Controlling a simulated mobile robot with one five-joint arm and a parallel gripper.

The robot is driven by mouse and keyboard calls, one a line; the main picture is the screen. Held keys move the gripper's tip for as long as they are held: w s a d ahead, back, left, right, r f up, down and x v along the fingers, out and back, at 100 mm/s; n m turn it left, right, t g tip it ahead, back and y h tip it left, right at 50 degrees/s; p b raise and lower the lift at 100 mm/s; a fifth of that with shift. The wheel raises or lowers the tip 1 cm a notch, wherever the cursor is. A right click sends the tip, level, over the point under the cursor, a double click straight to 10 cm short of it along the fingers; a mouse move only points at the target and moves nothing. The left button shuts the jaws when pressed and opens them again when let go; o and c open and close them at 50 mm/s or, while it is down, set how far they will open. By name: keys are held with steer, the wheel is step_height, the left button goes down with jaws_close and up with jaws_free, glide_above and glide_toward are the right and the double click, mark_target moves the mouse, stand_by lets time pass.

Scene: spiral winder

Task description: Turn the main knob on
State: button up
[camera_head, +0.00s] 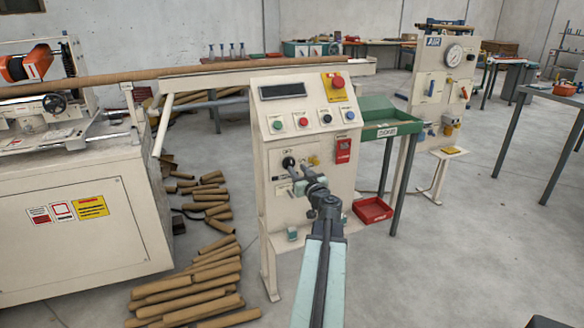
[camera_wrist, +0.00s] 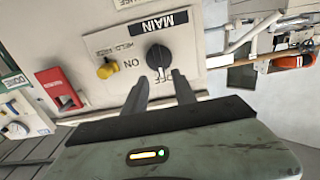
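The main knob (camera_head: 288,162) is a black rotary knob on the front of the cream control cabinet. In the wrist view the knob (camera_wrist: 158,57) sits beside an upside-down MAIN label (camera_wrist: 160,22). The ON mark (camera_wrist: 131,66) is to its left; the OFF mark is partly hidden by a finger. A pale pointer line on the knob appears to face the OFF side. My gripper (camera_head: 300,183) is just in front of the panel. In the wrist view my gripper (camera_wrist: 160,80) is open and empty, its two fingertips spread just short of the knob; contact cannot be told.
A yellow knob (camera_wrist: 107,70) is close beside the main knob, and a red switch box (camera_head: 343,151) is further right. Several buttons and a red emergency stop (camera_head: 338,82) are above. Cardboard tubes (camera_head: 190,295) lie on the floor at left; a red bin (camera_head: 373,210) is at right.

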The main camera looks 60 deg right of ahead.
mark_target(291, 163)
steer(key=x, duration=0.5)
steer(key=shift+a, duration=0.1)
jaws_close()
